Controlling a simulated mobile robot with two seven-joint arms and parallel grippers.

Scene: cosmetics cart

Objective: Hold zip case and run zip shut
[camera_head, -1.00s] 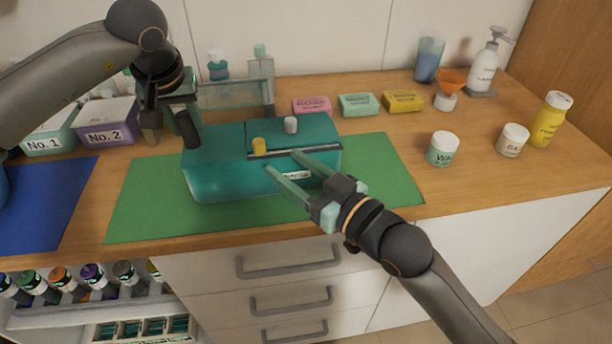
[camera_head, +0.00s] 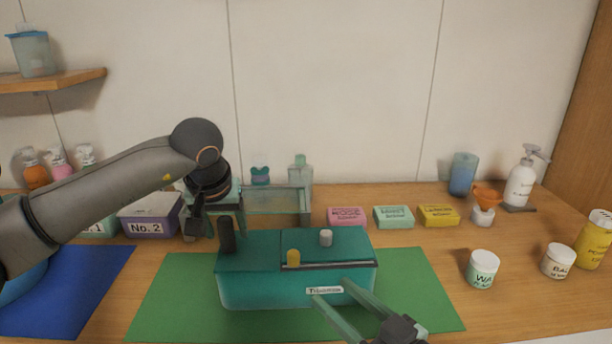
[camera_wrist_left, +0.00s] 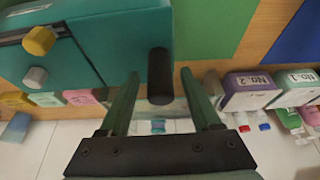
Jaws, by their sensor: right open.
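The teal zip case (camera_head: 250,292) sits on the green mat. A dark track with a yellow knob (camera_head: 293,258) at its left end runs along the top; a white knob (camera_head: 326,238) stands behind it. A dark upright post (camera_head: 226,235) is at the case's left end. My left gripper (camera_head: 215,220) is open there; in the left wrist view its fingers (camera_wrist_left: 160,88) lie apart, either side of the post (camera_wrist_left: 160,75), with no visible contact. My right gripper (camera_head: 330,287) is open and empty at the case's front, its fingertips by the white label.
Pink, mint and yellow soap boxes (camera_head: 396,217) stand behind the case to the right. A white jar (camera_head: 482,268) stands right of the green mat (camera_head: 420,290). The No. 2 box (camera_head: 150,215) is behind left, near the left arm. The blue mat (camera_head: 75,290) has bare room.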

